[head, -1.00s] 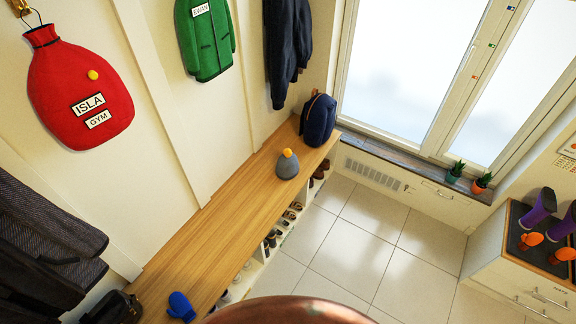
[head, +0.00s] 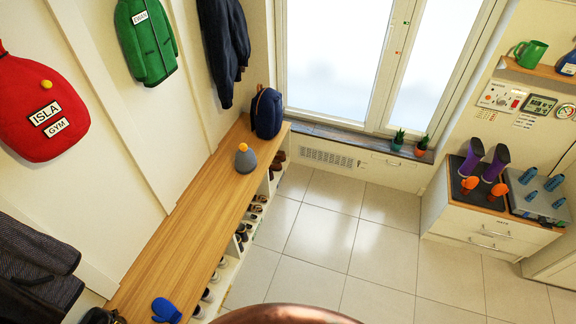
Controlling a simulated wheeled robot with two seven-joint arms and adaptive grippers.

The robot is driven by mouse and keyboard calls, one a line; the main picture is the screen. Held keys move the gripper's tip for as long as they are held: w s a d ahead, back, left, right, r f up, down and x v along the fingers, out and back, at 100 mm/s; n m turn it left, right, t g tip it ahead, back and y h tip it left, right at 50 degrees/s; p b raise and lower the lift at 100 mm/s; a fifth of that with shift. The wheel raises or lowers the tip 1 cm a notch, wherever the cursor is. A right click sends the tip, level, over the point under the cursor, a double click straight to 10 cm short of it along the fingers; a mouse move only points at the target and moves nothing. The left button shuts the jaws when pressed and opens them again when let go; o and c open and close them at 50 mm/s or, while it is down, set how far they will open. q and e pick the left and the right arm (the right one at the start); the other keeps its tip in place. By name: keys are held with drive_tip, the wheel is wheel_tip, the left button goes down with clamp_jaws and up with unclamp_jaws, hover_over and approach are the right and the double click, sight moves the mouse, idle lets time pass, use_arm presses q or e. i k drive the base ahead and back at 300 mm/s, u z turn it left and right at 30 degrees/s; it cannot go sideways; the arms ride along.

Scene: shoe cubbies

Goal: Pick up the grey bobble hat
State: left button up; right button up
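The grey bobble hat (head: 245,160) stands upright on the wooden bench (head: 193,212), toward its far end. It is a grey dome with an orange bobble on top. It sits a little nearer than the dark blue backpack. Neither of my grippers shows in the head view, and nothing touches the hat from above.
A dark blue backpack (head: 267,113) stands at the bench's far end, and a blue mitten (head: 166,310) lies near its front. Shoes fill cubbies under the bench. Tiled floor (head: 325,235) is clear. A cabinet (head: 487,228) with purple boots stands at right.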

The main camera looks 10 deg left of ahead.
sight(246, 160)
drive_tip(key=z, duration=0.15)
drive_tip(key=i, duration=1.85)
drive_tip(key=u, duration=0.7)
